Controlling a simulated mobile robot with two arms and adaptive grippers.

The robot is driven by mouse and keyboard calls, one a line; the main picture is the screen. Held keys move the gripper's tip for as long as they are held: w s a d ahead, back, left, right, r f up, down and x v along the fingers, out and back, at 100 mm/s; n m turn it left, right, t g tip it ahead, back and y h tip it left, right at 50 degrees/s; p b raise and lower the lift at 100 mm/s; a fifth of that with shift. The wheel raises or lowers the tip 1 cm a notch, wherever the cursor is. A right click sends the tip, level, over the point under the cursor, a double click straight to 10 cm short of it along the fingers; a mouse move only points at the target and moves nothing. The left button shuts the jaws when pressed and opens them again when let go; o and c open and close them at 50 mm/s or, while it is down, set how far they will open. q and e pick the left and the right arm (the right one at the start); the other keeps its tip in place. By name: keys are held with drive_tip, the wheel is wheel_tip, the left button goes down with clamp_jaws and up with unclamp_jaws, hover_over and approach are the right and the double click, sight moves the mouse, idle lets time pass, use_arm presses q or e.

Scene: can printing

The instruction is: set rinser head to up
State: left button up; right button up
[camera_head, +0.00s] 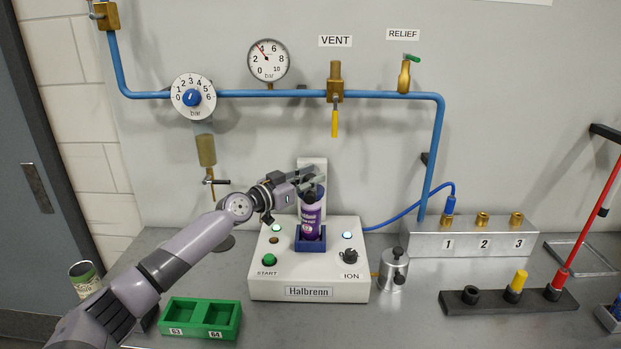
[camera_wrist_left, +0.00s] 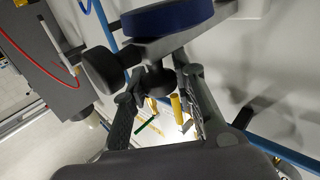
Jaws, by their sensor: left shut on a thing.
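The white Halbrenn machine (camera_head: 308,288) stands on the bench with a purple can (camera_head: 311,222) upright in its blue holder (camera_head: 310,240). A white upright plate (camera_head: 312,165) rises behind the can. My left gripper (camera_head: 310,181) is at the rinser head just above the can, in front of this plate, and is shut on it. The fingers hide most of the head in the head view. In the left wrist view, the dark rinser head (camera_wrist_left: 150,45) with a blue round part lies at the fingertips of my gripper (camera_wrist_left: 160,88). My right gripper is out of view.
A blue pipe with a dial (camera_head: 193,96), gauge (camera_head: 268,60) and yellow-handled vent valve (camera_head: 335,122) runs along the wall above. A green tray (camera_head: 201,318) lies front left. A metal cylinder (camera_head: 393,270) stands right of the machine. A numbered port block (camera_head: 470,238) is farther right.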

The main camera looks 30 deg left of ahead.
use_arm(q)
drive_tip(key=c, duration=0.4)
clamp_jaws()
